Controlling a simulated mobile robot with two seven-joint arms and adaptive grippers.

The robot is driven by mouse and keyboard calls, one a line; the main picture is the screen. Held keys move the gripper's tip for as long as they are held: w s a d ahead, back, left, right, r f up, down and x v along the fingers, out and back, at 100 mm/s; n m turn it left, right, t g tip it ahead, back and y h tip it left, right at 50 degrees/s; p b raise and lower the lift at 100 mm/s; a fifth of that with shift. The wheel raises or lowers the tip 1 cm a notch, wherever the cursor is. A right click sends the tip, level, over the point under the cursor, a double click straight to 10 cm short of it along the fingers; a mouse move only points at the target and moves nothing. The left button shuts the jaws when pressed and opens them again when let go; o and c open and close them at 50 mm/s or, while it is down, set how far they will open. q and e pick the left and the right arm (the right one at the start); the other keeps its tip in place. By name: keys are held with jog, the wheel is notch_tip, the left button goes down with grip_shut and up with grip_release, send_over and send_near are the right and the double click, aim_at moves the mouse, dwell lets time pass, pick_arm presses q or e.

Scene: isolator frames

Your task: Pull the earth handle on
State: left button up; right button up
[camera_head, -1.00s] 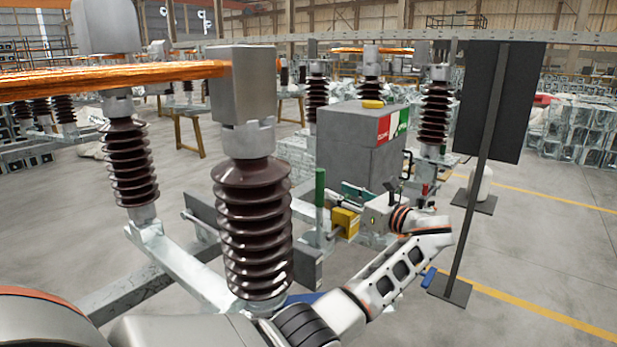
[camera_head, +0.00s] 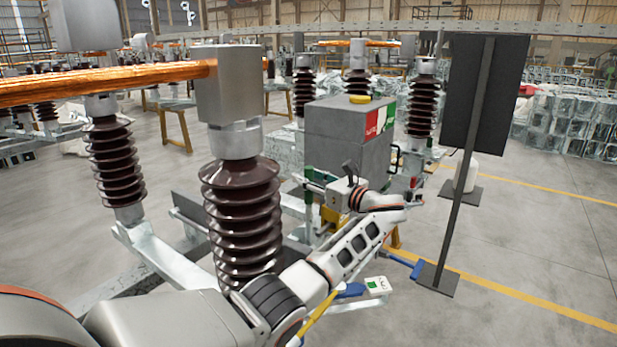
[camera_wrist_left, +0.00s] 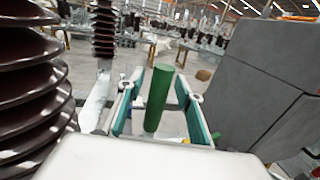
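The earth handle is a green upright rod, seen in the left wrist view (camera_wrist_left: 159,97) between my left gripper's two teal-padded fingers. My left gripper (camera_wrist_left: 163,100) is open, with a gap showing on each side of the rod. In the head view the green handle (camera_head: 308,176) shows only in part beside my left gripper (camera_head: 316,186), left of the grey cabinet. A yellow part (camera_head: 330,217) below it is partly hidden by my wrist. My right gripper is not in view.
A grey cabinet (camera_head: 345,135) with a red and green label stands just behind the gripper. A brown ribbed insulator (camera_head: 240,220) stands close to my left arm. A black panel on a post (camera_head: 484,95) stands to the right.

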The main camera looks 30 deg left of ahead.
pick_arm(q)
jog(key=shift+c, duration=0.4)
grip_shut()
jog(key=shift+d+f+b, duration=0.1)
jog(key=shift+d+b, duration=0.3)
jog(key=shift+d, duration=0.1)
jog(key=s+d+f+m+t+y+b, duration=0.1)
jog(key=d+f+y+b, duration=0.3)
jog(key=d+b, duration=0.7)
jog(key=d+m+t+y, duration=0.1)
jog(key=d+y, duration=0.1)
jog(key=shift+d+f+t+b, duration=0.25)
jog(key=shift+d+t+b, duration=0.05)
jog(key=shift+t+b, duration=0.1)
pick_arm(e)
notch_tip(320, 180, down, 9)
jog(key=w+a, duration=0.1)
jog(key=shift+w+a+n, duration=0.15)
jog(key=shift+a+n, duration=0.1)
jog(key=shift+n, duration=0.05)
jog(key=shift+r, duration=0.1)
